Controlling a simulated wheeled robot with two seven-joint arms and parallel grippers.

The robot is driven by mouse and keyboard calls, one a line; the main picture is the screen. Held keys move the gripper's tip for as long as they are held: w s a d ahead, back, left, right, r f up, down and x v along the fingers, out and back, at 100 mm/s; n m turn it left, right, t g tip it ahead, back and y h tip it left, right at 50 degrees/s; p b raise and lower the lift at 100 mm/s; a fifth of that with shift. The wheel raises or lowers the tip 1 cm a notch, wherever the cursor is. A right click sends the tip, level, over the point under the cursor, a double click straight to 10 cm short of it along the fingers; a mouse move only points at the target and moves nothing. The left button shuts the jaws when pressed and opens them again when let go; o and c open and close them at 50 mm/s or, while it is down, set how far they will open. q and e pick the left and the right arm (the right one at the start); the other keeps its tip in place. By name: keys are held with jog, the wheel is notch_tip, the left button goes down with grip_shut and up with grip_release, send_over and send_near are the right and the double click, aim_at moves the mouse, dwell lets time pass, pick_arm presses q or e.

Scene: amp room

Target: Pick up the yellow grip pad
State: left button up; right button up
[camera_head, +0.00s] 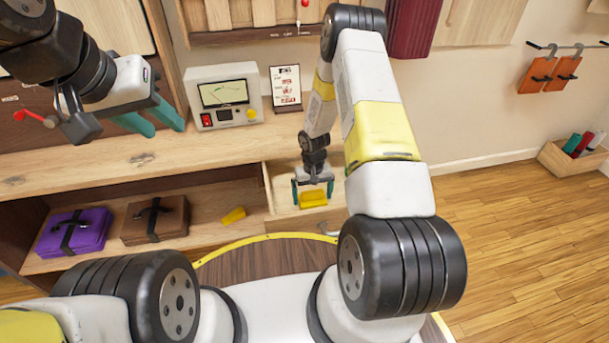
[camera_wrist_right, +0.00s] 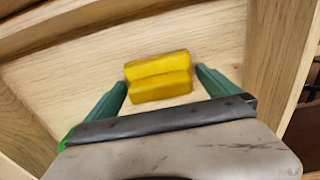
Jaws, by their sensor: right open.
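The yellow grip pad (camera_head: 313,198) lies in an open wooden drawer (camera_head: 285,222) below the bench top. In the right wrist view the yellow grip pad (camera_wrist_right: 159,78) is a ridged block on the drawer's pale floor. My right gripper (camera_head: 313,192) points down into the drawer with its teal fingers apart. In the wrist view the right gripper (camera_wrist_right: 160,85) has one finger on either side of the pad, with a small gap visible at each side. My left gripper (camera_head: 158,122) hangs over the left of the bench, its teal fingers apart and empty.
A second yellow piece (camera_head: 234,216) lies on the lower shelf beside a brown case (camera_head: 154,220) and a purple case (camera_head: 72,232). A meter box (camera_head: 224,95) and a card stand (camera_head: 286,88) stand on the bench. The drawer walls surround my right gripper closely.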

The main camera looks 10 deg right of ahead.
aim_at(313, 191)
jog(key=shift+f, duration=0.35)
jog(key=c, duration=1.2)
jog(key=shift+o, duration=0.2)
jog(key=shift+r, duration=0.2)
notch_tip(313, 191, up, 10)
jog(key=shift+f, duration=0.15)
